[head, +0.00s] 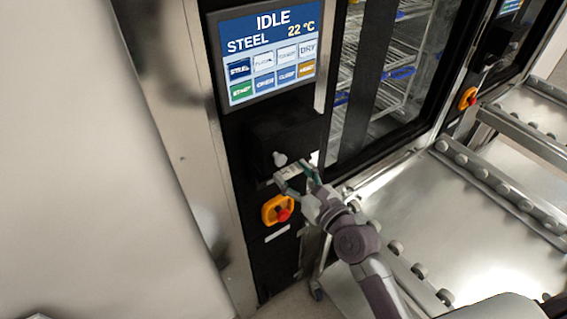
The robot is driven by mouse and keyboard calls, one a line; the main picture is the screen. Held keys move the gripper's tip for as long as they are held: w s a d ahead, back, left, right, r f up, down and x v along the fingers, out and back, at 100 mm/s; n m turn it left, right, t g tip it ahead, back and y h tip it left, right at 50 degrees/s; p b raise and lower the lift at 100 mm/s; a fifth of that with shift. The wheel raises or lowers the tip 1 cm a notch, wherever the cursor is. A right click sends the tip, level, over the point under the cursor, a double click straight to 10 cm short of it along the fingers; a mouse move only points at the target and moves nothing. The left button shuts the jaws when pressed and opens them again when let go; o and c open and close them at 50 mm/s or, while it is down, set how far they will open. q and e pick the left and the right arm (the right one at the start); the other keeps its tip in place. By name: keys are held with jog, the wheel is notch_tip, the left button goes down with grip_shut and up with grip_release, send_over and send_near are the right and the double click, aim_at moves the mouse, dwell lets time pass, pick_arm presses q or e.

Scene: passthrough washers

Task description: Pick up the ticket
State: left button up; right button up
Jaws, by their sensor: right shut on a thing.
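My right gripper (297,172) reaches up from the lower right to the front of the black unit (287,135) below the screen. It is shut on a small pale slip, the ticket (314,158), of which only a white bit shows by the green-edged finger. The rest of the ticket is hidden or too small to make out. I cannot tell whether the ticket is clear of the black unit. My left gripper is not in view.
The washer's screen (265,52) reads IDLE, STEEL, 22 °C. A red stop button on a yellow base (277,210) sits just below the gripper. A glass door (385,80) shows wire racks. Steel roller tables (440,230) fill the right side.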

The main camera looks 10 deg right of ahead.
jog(key=shift+b, duration=0.4)
jog(key=b+v, duration=0.4)
jog(key=v, duration=1.4)
jog(key=shift+r+b, duration=0.15)
jog(key=shift+b, duration=0.25)
